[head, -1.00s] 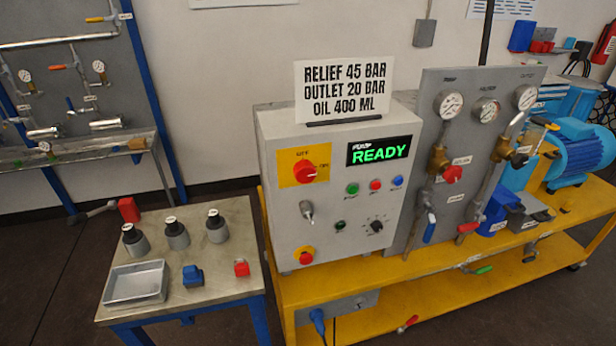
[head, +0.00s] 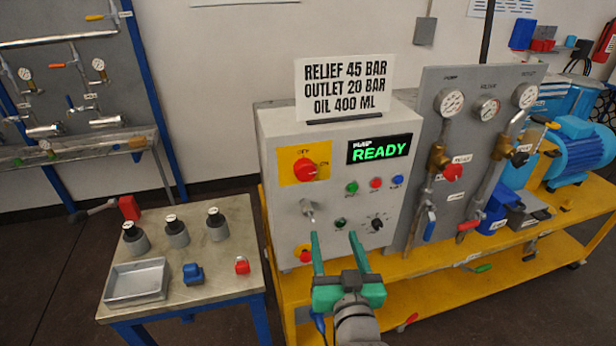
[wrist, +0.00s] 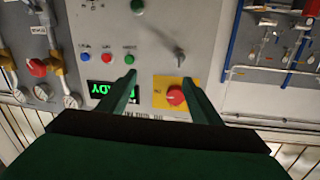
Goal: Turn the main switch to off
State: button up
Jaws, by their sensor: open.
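The main switch (head: 305,169) is a red rotary knob on a yellow plate at the upper left of the grey control panel (head: 345,205). OFF is marked above the knob and ON to its right; the knob's exact angle is hard to read. My green gripper (head: 334,240) is open and empty, in front of the panel's lower part, below and right of the switch. In the wrist view, which looks upside down, the switch (wrist: 176,95) shows beside one finger of my gripper (wrist: 158,80), apparently beyond it. No contact is visible.
The panel also carries a metal toggle (head: 309,209), coloured buttons (head: 375,184), a small dial (head: 377,224) and a red emergency button (head: 304,255) near my left finger. The display (head: 380,150) reads READY. A side table (head: 230,280) with vessels stands left.

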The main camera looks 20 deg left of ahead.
aim_at(307, 173)
jog(key=a+r+n+g+y, duration=0.1)
jog(key=a+r+n+y, duration=0.25)
jog(key=r, duration=0.55)
jog(key=shift+m+h, duration=0.25)
jog(key=shift+h, duration=0.2)
jog(key=x, duration=1.1)
jog(key=shift+w+r, duration=0.15)
jog(key=shift+w, duration=0.1)
jog(key=c, duration=1.1)
